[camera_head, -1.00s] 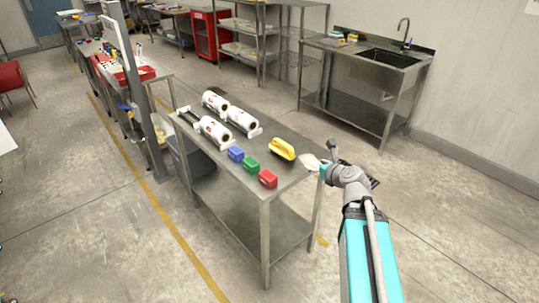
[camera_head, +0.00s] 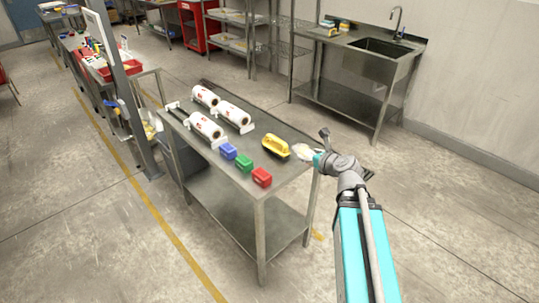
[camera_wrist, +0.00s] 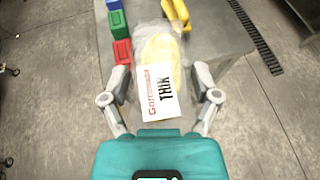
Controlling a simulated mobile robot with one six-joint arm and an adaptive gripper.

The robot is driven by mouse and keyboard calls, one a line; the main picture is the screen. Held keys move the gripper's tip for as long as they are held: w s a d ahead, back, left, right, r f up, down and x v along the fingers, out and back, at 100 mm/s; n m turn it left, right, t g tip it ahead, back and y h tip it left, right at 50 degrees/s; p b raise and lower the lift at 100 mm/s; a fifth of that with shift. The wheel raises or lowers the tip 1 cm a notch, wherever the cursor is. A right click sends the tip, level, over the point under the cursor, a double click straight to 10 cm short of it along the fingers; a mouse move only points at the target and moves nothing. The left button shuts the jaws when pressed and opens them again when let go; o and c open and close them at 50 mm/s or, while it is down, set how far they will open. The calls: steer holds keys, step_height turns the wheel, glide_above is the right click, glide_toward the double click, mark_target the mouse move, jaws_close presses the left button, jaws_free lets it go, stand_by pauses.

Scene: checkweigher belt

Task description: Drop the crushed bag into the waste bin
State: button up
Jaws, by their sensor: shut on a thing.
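The crushed bag (camera_head: 302,151) is clear and crumpled, with pale yellow contents. In the wrist view the bag (camera_wrist: 160,48) shows a white label with red and black print. My gripper (camera_head: 318,158) is shut on its near end, at the right edge of the steel table. In the wrist view the fingers of my gripper (camera_wrist: 161,88) lie on both sides of the bag. A dark grey bin (camera_head: 188,157) stands at the table's far left side, partly hidden by the tabletop and a leg. I cannot tell whether it is the waste bin.
The steel table (camera_head: 240,188) bears a yellow-handled tool (camera_head: 276,146), blue (camera_head: 228,151), green (camera_head: 244,163) and red (camera_head: 262,177) boxes, and white rolls (camera_head: 206,126). A grey post (camera_head: 125,90) stands at left. A sink bench (camera_head: 365,65) is behind. Floor at right is clear.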

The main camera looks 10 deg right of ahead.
steer(key=w+a+f+n+g+y+b, duration=0.1)
steer(key=w+a+f+b, duration=0.1)
steer(key=w+a, duration=0.7)
steer(key=w+a+f+n+y+b, duration=0.1)
steer(key=w+a+f+b, duration=0.2)
steer(key=w+a, duration=0.6)
steer(key=a+f, duration=0.1)
steer(key=a, duration=0.6)
steer(key=shift+w+a+f+n+g+y+b, duration=0.15)
steer(key=shift+w+a+n+g+y+b, duration=0.1)
steer(key=shift+w+n+g+y+b, duration=0.15)
steer(key=shift+d, duration=0.1)
steer(key=b, duration=0.9)
glide_above(265, 164)
steer(key=f, duration=0.8)
steer(key=shift+s+a+f, duration=0.15)
steer(key=shift+a+f, duration=0.1)
steer(key=shift+a, duration=0.15)
steer(key=shift+d+f, duration=0.25)
steer(key=shift+d, duration=0.1)
